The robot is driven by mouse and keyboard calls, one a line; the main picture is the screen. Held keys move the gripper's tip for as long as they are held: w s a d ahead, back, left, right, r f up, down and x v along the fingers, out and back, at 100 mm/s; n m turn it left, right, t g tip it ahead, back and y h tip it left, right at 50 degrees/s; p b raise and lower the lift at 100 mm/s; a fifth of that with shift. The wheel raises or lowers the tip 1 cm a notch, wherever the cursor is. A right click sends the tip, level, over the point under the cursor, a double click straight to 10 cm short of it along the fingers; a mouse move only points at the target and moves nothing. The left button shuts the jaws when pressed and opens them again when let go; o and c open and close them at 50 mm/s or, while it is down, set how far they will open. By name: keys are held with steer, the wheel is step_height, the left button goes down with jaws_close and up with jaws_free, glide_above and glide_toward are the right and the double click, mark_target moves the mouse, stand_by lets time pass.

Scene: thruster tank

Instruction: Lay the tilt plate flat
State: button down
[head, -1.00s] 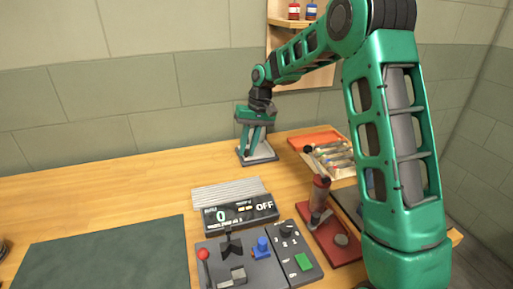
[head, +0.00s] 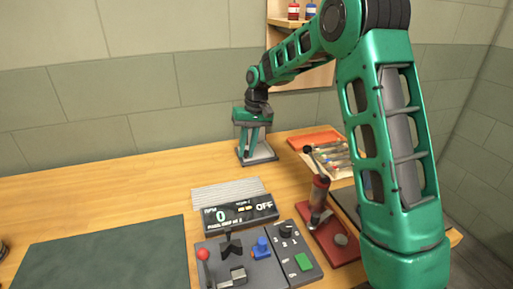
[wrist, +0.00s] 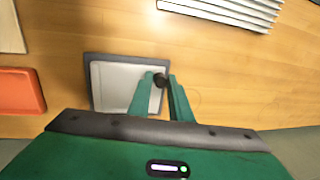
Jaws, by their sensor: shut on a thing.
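The tilt plate (wrist: 115,88) shows in the wrist view as a light grey panel inside a dark frame on the wooden bench. In the head view the plate (head: 265,153) is at the back of the bench, partly hidden behind my fingers. I cannot tell its exact tilt. My gripper (wrist: 160,80) is shut on a small dark knob (wrist: 159,80) at the plate's right edge in the wrist view. In the head view my gripper (head: 247,157) points down over the plate.
An orange tray (head: 314,139) and a board with several tools (head: 335,158) lie right of the plate. A ridged grey panel (head: 228,192), a display reading OFF (head: 240,214), a control panel (head: 283,240) and a red-based lever (head: 322,200) stand nearer. Bench left of the plate is clear.

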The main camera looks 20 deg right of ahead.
steer(key=c, duration=1.8)
jaws_free()
steer(key=shift+d+f, duration=0.2)
steer(key=shift+d, duration=0.25)
steer(key=shift+r, duration=0.1)
steer(key=shift+a+r, duration=0.15)
steer(key=shift+r, duration=0.6)
steer(key=shift+a+r, duration=0.1)
steer(key=shift+r, duration=2.65)
steer(key=shift+s+a, duration=0.1)
